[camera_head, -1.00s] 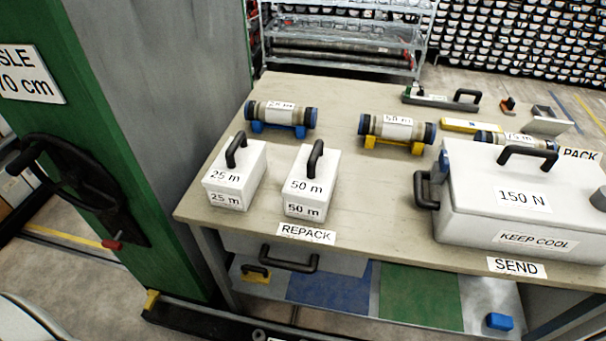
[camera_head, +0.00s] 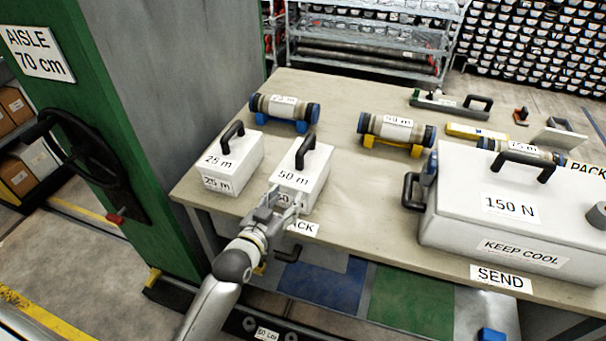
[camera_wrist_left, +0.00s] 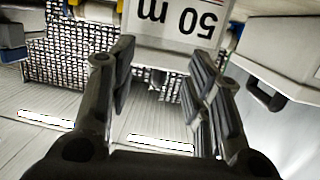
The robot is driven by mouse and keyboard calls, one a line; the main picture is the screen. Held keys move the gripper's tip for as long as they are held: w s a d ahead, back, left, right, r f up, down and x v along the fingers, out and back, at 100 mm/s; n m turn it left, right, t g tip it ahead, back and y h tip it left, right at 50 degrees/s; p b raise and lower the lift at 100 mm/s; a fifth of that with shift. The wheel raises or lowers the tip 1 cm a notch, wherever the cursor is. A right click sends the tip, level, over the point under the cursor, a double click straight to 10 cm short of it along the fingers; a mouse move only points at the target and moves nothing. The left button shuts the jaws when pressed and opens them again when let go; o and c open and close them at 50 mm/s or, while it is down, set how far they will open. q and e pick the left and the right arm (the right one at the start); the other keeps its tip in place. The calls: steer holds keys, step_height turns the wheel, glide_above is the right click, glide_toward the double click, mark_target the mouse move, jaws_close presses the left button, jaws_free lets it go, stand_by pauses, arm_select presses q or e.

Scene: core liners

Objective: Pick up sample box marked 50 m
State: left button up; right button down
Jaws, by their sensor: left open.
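The white sample box marked 50 m (camera_head: 312,165) stands on the workbench, with a black handle on top. Its lower front is partly hidden by my left gripper (camera_head: 278,200), which is in front of it at the bench's front edge. In the left wrist view the left gripper (camera_wrist_left: 165,85) is open and empty between its fingers. The box's 50 m label (camera_wrist_left: 195,20) shows upside down at the top, beyond the fingertips. I cannot tell whether the gripper touches the box. My right gripper is not in view.
A similar box marked 25 m (camera_head: 232,160) stands close on the left. A large white cooler marked 150 N (camera_head: 460,215) stands at the right. Core liners on blue (camera_head: 285,108) and yellow (camera_head: 397,130) cradles lie behind. A green pillar (camera_head: 110,130) stands left of the bench.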

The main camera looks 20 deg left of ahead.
mark_target(298, 158)
arm_select(q)
steer(key=w+r, duration=0.1)
steer(key=w, duration=0.1)
steer(key=w+r+t, duration=0.1)
steer(key=w+r, duration=0.1)
steer(key=w+r+t, duration=0.1)
steer(key=w+r, duration=0.1)
steer(key=w, duration=0.1)
steer(key=shift+a+p, duration=0.15)
steer(key=shift+p, duration=0.25)
steer(key=shift+w, duration=0.55)
steer(key=shift+w+r+p, duration=0.15)
steer(key=shift+w+p, duration=0.2)
steer(key=shift+w, duration=0.1)
steer(key=w, duration=0.1)
steer(key=w+p, duration=0.1)
steer(key=w, duration=0.1)
steer(key=shift+d, duration=0.35)
steer(key=shift+w, duration=0.6)
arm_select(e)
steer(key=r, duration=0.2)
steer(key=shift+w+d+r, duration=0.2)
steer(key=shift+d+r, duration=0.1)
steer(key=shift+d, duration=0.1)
arm_select(q)
jaws_close()
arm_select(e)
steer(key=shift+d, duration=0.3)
